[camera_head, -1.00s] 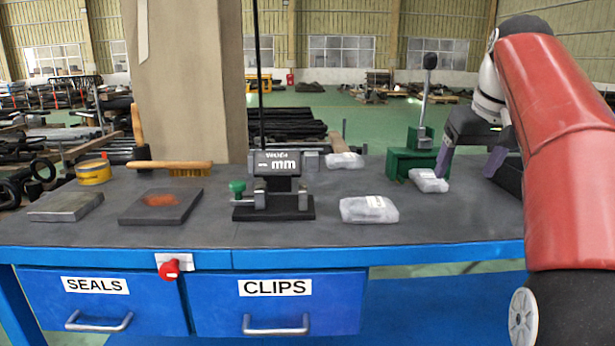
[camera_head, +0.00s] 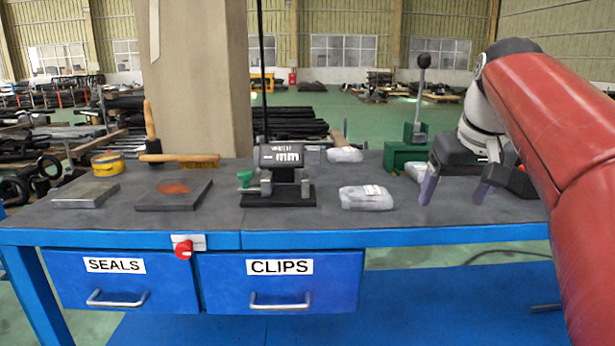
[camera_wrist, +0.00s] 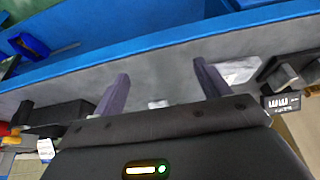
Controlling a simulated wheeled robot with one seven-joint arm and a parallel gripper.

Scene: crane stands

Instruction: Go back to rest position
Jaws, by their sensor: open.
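My gripper (camera_head: 453,192) is open and empty at the right of the workbench (camera_head: 300,226), its two purple-grey fingers pointing down and spread apart. In the wrist view the open fingers (camera_wrist: 160,88) show over the grey bench top, with nothing between their tips. A clear plastic packet (camera_head: 366,198) lies on the bench to the left of the gripper; in the wrist view a packet (camera_wrist: 238,71) lies beside one finger. Another packet (camera_head: 416,171) is partly hidden behind the gripper.
A green lever tool (camera_head: 405,153) stands behind my gripper. A black measuring device (camera_head: 279,178) sits mid-bench. A brush (camera_head: 180,159), a dark plate (camera_head: 173,196) and a yellow tin (camera_head: 108,163) are at left. Two labelled drawers (camera_head: 280,282) are closed. The right front bench top is clear.

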